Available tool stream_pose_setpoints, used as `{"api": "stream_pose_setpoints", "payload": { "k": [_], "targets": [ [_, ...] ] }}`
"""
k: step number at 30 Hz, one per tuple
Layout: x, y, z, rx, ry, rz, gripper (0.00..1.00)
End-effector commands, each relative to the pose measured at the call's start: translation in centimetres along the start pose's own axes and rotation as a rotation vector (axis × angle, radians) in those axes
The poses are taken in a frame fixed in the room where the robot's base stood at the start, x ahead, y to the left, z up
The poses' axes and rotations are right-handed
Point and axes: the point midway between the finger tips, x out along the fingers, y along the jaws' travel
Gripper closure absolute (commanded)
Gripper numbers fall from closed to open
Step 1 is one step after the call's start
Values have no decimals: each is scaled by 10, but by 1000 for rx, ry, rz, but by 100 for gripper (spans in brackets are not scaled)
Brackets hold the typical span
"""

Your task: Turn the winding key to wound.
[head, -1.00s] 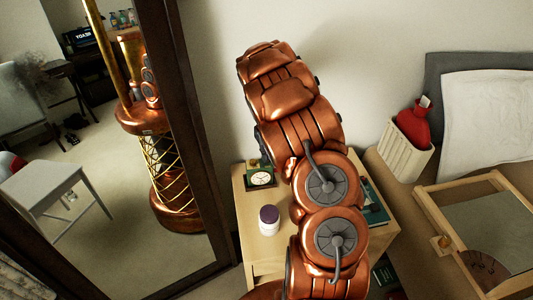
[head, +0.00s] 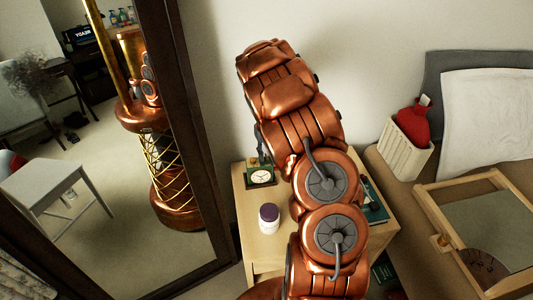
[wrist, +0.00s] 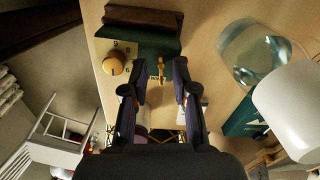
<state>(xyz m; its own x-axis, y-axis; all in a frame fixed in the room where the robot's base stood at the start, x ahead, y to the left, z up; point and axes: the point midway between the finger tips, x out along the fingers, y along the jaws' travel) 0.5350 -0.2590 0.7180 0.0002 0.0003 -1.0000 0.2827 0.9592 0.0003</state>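The small green clock (head: 260,176) with a white dial stands on the bedside table. My gripper (wrist: 160,68) is open, with one dark finger on each side of the key and visible gaps between. The fingers do not appear to touch it. In the head view my arm hides most of the gripper, and the key cannot be made out.
A round brass knob (wrist: 115,64) on a numbered plate sits beside the key. A purple-lidded white jar (head: 269,218) stands on the table (head: 246,224). A glass (wrist: 250,50) and a white rounded object (wrist: 290,105) are close at right. A mirror (head: 190,150) stands left.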

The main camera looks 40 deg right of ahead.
Motion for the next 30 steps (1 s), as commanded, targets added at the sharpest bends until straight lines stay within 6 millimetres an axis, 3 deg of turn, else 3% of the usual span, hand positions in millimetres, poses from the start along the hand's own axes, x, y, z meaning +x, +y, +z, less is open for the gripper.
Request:
{"api": "stream_pose_setpoints", "payload": {
  "k": [11,17,24,30],
  "targets": [
    [-6,0,0,0,-1,0,71],
    [-35,0,1,0,-5,-2,71],
    [-83,0,1,-1,-5,-2,71],
    [-109,0,1,0,-3,0,71]
  ]
}}
